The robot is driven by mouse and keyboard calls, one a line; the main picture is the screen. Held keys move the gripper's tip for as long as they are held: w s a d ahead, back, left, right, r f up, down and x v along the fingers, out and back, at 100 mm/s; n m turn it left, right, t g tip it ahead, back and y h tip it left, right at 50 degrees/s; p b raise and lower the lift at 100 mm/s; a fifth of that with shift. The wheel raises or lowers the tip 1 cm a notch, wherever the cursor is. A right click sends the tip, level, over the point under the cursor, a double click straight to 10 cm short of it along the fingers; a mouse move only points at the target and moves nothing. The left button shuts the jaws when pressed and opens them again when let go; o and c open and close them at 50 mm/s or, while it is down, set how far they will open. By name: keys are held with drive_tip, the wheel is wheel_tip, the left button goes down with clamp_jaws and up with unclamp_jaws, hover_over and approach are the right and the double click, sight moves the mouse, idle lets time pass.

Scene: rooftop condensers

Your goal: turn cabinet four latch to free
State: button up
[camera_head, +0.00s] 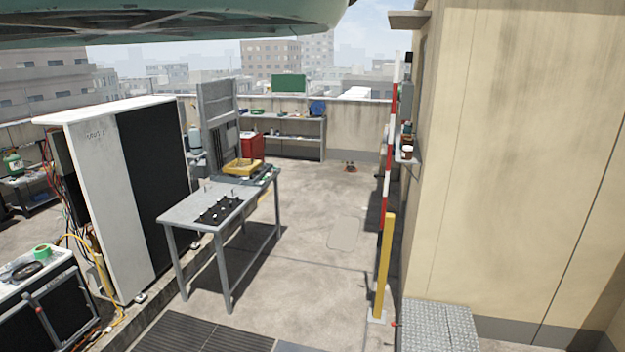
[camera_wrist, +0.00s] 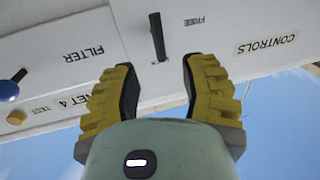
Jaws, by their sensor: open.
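In the wrist view, which shows the panel upside down, a dark latch handle (camera_wrist: 157,37) stands on a pale cabinet panel (camera_wrist: 215,20). The handle points roughly up and down in the picture. The word FREE is printed to its right; a partly hidden label ending in "NET 4" is to the lower left. My gripper (camera_wrist: 160,70) is open with yellow-backed, dark-padded fingers. The handle lies between and just beyond the fingertips, with no contact visible. The head view does not show the gripper or this latch.
A blue knob (camera_wrist: 9,89) sits left of the latch, near FILTER and TEST labels. In the head view, a grey worktable (camera_head: 190,208) stands beside a white-and-black cabinet unit (camera_head: 100,155). A yellow post (camera_head: 384,265) stands at right. Open floor lies between.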

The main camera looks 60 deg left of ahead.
drive_tip(key=shift+p+x, duration=1.65)
drive_tip(key=shift+x, duration=2.15)
clamp_jaws()
